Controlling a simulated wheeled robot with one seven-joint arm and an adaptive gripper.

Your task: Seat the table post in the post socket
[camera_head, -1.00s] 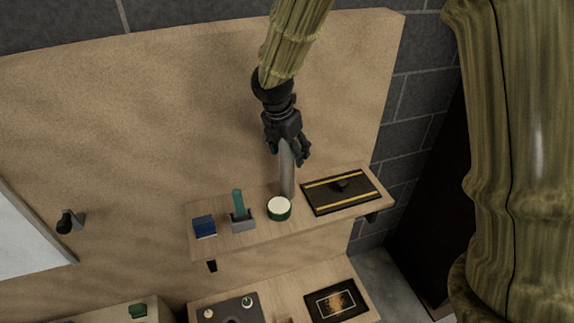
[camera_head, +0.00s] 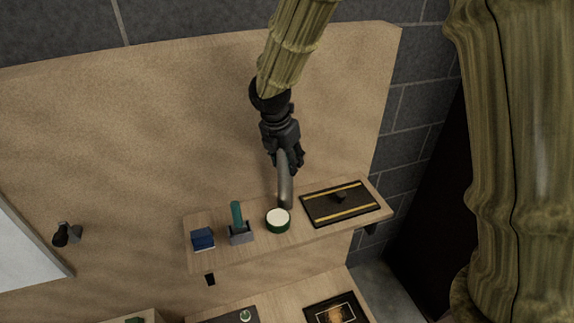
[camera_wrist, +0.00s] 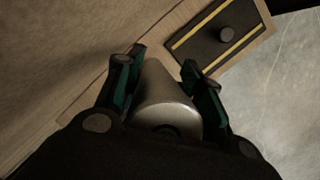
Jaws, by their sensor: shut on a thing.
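The table post is a smooth grey cylinder (camera_head: 285,188), hanging down from my gripper (camera_head: 286,163) with a slight tilt. My gripper is shut on it. In the wrist view the post (camera_wrist: 165,100) lies between the two dark green fingers (camera_wrist: 163,63). Its lower end is just behind a round tin in the head view; I cannot tell whether it touches the shelf. A black plate with two yellow stripes (camera_head: 325,210) lies on the shelf to the right of the post. It bears a short dark round piece (camera_wrist: 226,34), which may be the post socket.
The wooden shelf (camera_head: 240,256) also holds a green tin with a white top (camera_head: 277,219), a teal-handled item in a grey holder (camera_head: 240,225) and a blue block (camera_head: 203,238). A tan wall panel (camera_head: 180,140) stands behind. A lower surface holds a dark framed picture (camera_head: 336,312).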

